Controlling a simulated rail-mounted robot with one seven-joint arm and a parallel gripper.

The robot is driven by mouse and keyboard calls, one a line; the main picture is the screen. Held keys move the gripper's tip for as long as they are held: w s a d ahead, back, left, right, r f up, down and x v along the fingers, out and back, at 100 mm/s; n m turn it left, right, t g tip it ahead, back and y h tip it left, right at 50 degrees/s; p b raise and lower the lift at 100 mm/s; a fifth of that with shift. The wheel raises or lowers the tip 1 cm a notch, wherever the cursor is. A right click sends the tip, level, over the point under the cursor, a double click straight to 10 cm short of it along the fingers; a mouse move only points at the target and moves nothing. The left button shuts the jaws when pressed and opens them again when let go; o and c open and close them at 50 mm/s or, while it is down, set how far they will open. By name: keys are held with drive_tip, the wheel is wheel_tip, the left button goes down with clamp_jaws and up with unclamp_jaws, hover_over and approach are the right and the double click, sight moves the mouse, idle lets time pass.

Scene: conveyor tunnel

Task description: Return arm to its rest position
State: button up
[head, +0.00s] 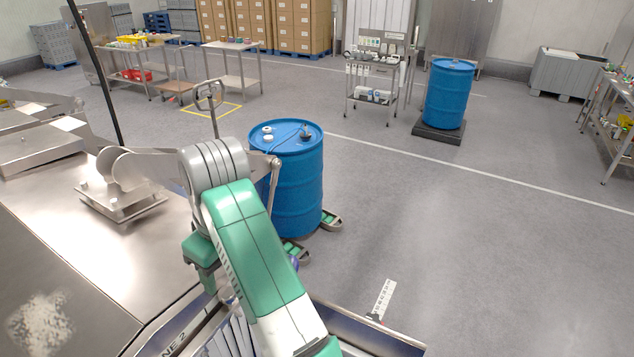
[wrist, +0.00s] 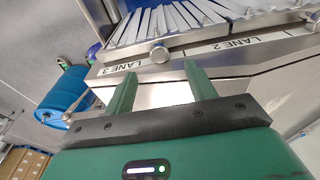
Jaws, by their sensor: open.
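Beyond the fingers is a steel edge (wrist: 235,50) with labels reading LANE 2 and LANE 3.
A blue drum (head: 298,185) stands close beside my arm; a blue drum also shows in the wrist view (wrist: 66,92). A steel surface (head: 60,235) lies at left. Another blue drum (head: 448,95) stands farther back. Open grey floor (head: 480,250) lies at right.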

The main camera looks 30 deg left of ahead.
drive_tip(key=w+d+r+m+t+y, duration=0.35)
drive_tip(key=r+t, duration=0.25)
drive_tip(key=r, duration=0.2)
drive_tip(key=w+d+r+m+t+y, duration=0.25)
drive_tip(key=r+t+y, duration=0.25)
drive_tip(key=r, duration=0.3)
drive_tip(key=s+d+r+m+t+h, duration=0.3)
drive_tip(key=s+d+r+m+t, duration=0.1)
drive_tip(key=d, duration=0.5)
drive_tip(key=s+d+r+m+t+h, duration=0.4)
drive_tip(key=d+r+t, duration=0.1)
drive_tip(key=d, duration=0.4)
drive_tip(key=s+d+r+m+t+h, duration=0.3)
drive_tip(key=s+d+r+m+t, duration=0.1)
drive_tip(key=d, duration=0.5)
drive_tip(key=shift+s+r+t, duration=0.3)
drive_tip(key=shift+r+t, duration=0.2)
drive_tip(key=shift+r, duration=0.05)
